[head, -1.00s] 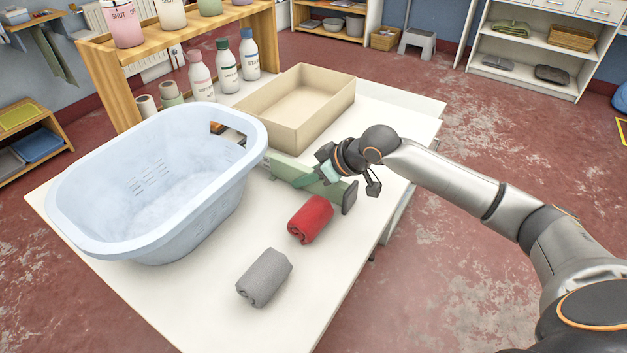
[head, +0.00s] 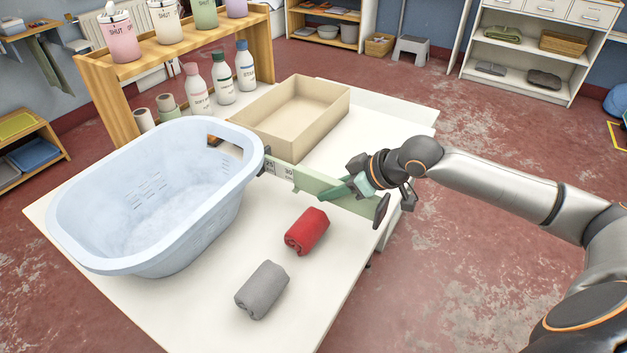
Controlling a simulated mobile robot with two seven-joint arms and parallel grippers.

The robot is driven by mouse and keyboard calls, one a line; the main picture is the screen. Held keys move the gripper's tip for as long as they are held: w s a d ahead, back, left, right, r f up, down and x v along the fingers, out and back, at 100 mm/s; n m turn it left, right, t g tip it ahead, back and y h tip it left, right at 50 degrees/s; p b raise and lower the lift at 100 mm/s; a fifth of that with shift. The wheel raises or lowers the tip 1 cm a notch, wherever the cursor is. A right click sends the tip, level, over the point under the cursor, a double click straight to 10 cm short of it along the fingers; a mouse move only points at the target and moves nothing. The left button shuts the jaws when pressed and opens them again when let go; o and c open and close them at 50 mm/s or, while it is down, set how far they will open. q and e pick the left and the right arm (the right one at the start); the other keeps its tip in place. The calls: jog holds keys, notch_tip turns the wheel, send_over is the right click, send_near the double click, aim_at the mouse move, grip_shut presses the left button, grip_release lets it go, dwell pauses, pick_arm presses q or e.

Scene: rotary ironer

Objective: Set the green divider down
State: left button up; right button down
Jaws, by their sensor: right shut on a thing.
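The green divider (head: 309,182) is a long, thin upright panel with printed marks near its left end and a dark piece at its right end. It stretches from beside the basket's right rim toward the table's right edge. My right gripper (head: 360,185) is shut on the divider by its darker green middle part, right of its centre. I cannot tell whether the divider's lower edge touches the table (head: 215,290). Its far left end is partly hidden by the basket. My left gripper is not in view.
A pale blue laundry basket (head: 150,245) stands at the left. An open beige box (head: 262,140) is behind the divider. A red roll (head: 307,231) and a grey roll (head: 262,290) lie in front. Bottles (head: 222,80) and a wooden rack (head: 100,100) are at the back.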

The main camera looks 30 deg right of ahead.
aim_at(385, 208)
jog(key=s+d, duration=0.1)
jog(key=s, duration=0.1)
jog(key=s+d, duration=0.1)
jog(key=s, duration=0.1)
jog(key=s+d+p, duration=0.1)
jog(key=s, duration=0.1)
jog(key=shift+d, duration=0.3)
jog(key=shift+s+d+p, duration=0.2)
jog(key=shift+s+d, duration=0.25)
jog(key=shift+s, duration=0.35)
jog(key=shift+s+d+p, duration=0.2)
jog(key=shift+s+d, duration=0.2)
jog(key=shift+s, duration=0.35)
